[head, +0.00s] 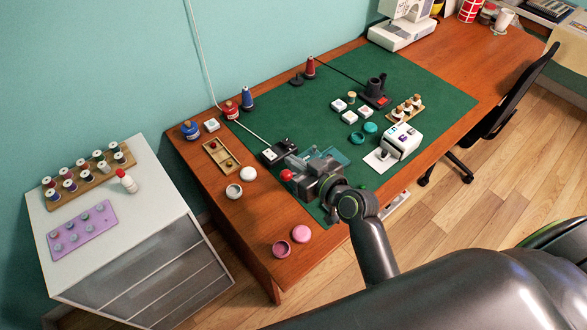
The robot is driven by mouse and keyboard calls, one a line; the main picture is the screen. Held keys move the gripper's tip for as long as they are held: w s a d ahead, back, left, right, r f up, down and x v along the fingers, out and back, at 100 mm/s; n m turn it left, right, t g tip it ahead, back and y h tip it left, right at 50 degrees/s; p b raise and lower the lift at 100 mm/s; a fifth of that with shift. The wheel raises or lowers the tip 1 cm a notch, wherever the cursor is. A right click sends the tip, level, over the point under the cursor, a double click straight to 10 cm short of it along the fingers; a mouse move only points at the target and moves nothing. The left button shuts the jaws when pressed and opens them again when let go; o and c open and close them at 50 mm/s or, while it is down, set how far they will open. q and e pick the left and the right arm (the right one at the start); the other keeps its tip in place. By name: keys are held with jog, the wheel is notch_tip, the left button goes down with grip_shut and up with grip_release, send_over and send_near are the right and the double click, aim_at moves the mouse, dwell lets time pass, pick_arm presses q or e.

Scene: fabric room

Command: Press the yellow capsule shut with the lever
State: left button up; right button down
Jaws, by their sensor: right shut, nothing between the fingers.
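My right gripper (309,168) is at the near left part of the green mat (300,115), fingers shut and empty. A red ball knob (286,175), apparently the lever's end, shows just left of it. I cannot tell whether the gripper touches the knob. The dark press parts around it are largely hidden by my gripper. No yellow capsule can be made out; the gripper may cover it. My left gripper is not in view.
Open capsules lie about: pink (281,249), cream (234,191) and teal (357,138). A wooden tray (222,157) is left of the mat. A white box-shaped device (402,140) stands right of my gripper. The mat's middle is fairly clear.

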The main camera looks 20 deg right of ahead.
jog(key=shift+a+f, duration=0.2)
jog(key=shift+f, duration=1.85)
jog(key=shift+w, duration=0.1)
